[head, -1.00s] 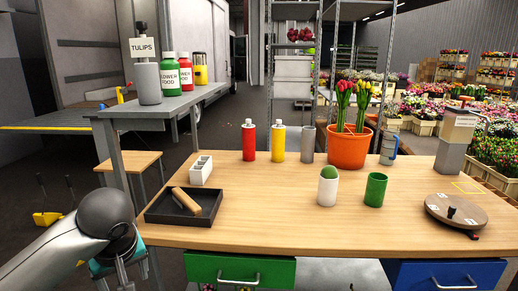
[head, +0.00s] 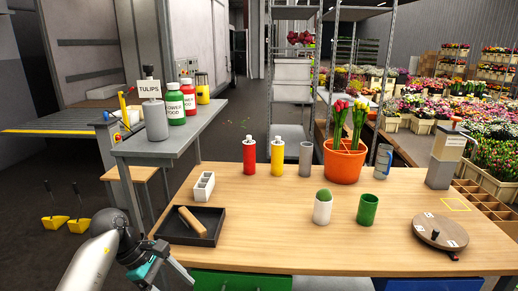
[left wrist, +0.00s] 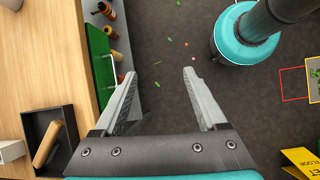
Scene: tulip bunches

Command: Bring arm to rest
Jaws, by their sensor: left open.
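My left arm comes in from the lower left of the head view, beside the left end of the wooden table (head: 300,240). In the left wrist view my left gripper (left wrist: 160,85) is open and empty. My right gripper is in neither view.
A black tray (head: 205,238) with a wooden piece (head: 192,220) lies near my left arm. An orange pot (head: 344,165) with tulips, red (head: 249,158) and yellow (head: 277,158) bottles and a round turntable (head: 440,230) stand on the table. Yellow pieces (head: 55,222) stand on the floor at left.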

